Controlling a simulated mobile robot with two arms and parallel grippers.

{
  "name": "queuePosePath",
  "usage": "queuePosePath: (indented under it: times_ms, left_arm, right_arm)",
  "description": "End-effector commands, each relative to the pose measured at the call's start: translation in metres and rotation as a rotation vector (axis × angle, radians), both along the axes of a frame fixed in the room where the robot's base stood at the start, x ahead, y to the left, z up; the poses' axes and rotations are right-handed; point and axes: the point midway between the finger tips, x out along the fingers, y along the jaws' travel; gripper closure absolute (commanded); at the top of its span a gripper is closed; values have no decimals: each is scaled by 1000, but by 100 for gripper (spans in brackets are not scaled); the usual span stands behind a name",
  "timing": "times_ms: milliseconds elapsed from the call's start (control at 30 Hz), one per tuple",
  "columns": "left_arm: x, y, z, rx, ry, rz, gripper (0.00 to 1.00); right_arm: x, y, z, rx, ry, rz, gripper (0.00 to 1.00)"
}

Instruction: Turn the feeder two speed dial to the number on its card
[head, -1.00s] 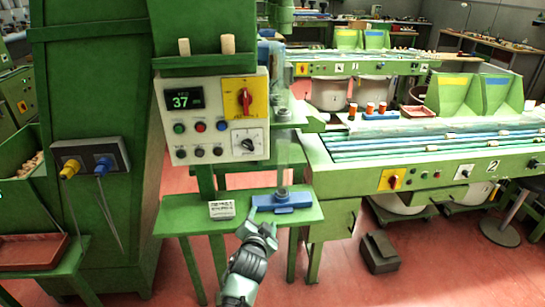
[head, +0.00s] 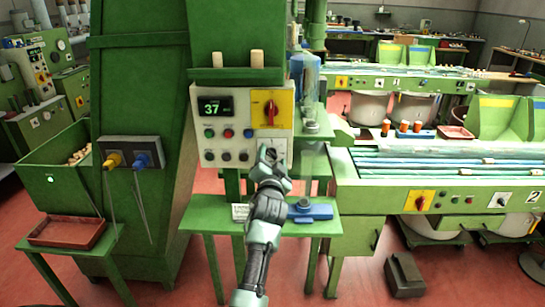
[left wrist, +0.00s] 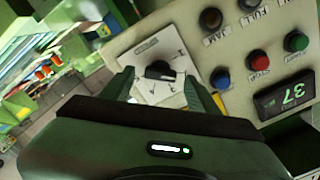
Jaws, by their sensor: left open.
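A dial with a black knob (left wrist: 160,70) on a white scale plate (left wrist: 146,92) sits at a corner of the beige control panel (head: 197,130). My left gripper (head: 272,158) is raised in front of that dial and mostly covers it in the head view. In the left wrist view its two fingers (left wrist: 163,88) are open, one on each side of the knob; contact cannot be told. A small white card (head: 240,212) lies on the green shelf, partly behind my arm; its print is unreadable. My right gripper is not in view.
The panel carries a display (head: 216,107) reading 37, several push buttons and a red rotary switch (head: 270,112) on yellow. A blue fixture (head: 310,211) stands on the shelf. Another white-plated dial (head: 501,201) is beside the number 2 on the bench at right.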

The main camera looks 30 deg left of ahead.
Motion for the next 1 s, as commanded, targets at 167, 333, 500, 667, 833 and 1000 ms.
queuePosePath:
  times_ms: [167,333,500,667,833,1000]
  left_arm:
    - [3,2,-1,-2,1,0,40]
    - [3,2,-1,-2,1,0,48]
    - [3,1,-1,-2,1,0,96]
    - [2,1,-1,2,2,-1,100]
    - [3,1,-1,30,20,-1,100]
    - [3,1,0,103,64,-1,100]
  right_arm:
    - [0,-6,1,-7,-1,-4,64]
    - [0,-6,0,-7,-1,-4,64]
    - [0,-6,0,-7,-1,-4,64]
    - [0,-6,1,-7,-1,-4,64]
    - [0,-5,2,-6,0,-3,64]
    - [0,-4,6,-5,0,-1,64]
